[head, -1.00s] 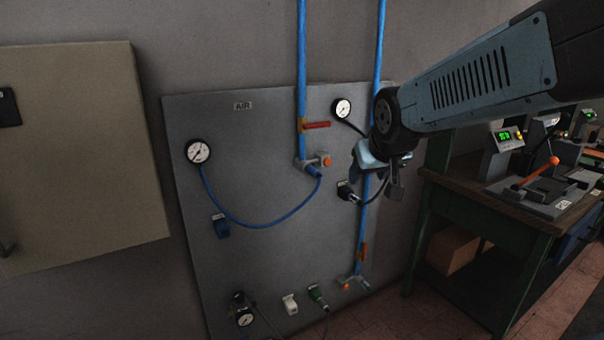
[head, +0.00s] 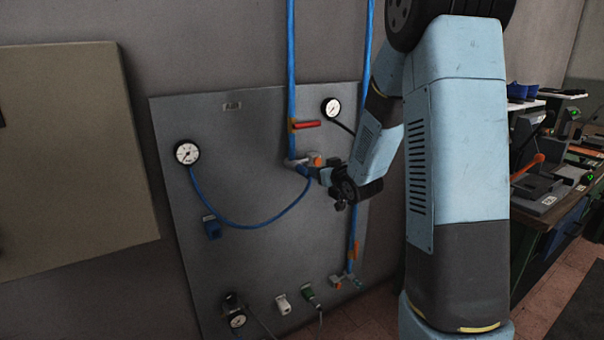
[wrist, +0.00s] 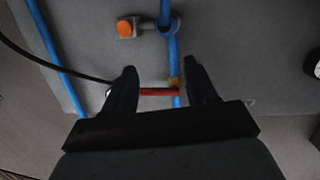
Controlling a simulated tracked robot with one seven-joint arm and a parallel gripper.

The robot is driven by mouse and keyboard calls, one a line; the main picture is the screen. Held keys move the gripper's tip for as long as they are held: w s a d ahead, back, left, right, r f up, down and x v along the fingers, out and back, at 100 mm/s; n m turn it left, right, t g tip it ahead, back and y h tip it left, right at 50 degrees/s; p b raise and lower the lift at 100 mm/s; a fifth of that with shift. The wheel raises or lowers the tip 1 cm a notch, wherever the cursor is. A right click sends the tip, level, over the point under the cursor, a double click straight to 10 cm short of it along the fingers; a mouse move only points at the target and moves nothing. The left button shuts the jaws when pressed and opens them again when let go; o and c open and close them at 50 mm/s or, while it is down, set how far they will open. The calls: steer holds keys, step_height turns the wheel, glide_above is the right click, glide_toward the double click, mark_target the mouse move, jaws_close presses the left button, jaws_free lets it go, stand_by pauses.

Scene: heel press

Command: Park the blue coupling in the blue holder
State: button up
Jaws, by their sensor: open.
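The blue coupling (head: 302,170) sits at the outlet with the orange button on the left blue pipe, at the end of a blue hose (head: 255,225). My gripper (head: 318,174) is just right of it in the head view; whether they touch I cannot tell. In the wrist view my gripper (wrist: 160,66) is open, with nothing seen held between its fingers; the pipe and red lever lie behind them. A blue piece (wrist: 165,8) shows at the top edge, possibly the coupling. The blue holder (head: 211,226) is on the panel, lower left of the outlet.
The grey panel (head: 255,265) carries a red lever (head: 305,124), an orange button (head: 316,160), two upper gauges and a right blue pipe (head: 354,225). A white holder (head: 282,304) and green coupling (head: 310,295) are low down. A workbench stands at right.

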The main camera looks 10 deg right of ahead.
mark_target(304, 172)
steer(key=shift+w+a+f+n+t+y, duration=0.1)
steer(key=shift+w+f+t+y, duration=0.25)
steer(key=shift+f, duration=0.5)
steer(key=shift+w+a+f+n+t+y, duration=0.1)
steer(key=shift+w+a+f+t+y, duration=0.1)
steer(key=shift+w+f+y, duration=0.45)
steer(key=shift+w+a+f+n+t+y, duration=0.1)
steer(key=shift+f+t+y, duration=0.2)
steer(key=shift+f, duration=0.75)
steer(key=shift+x, duration=4.45)
jaws_close()
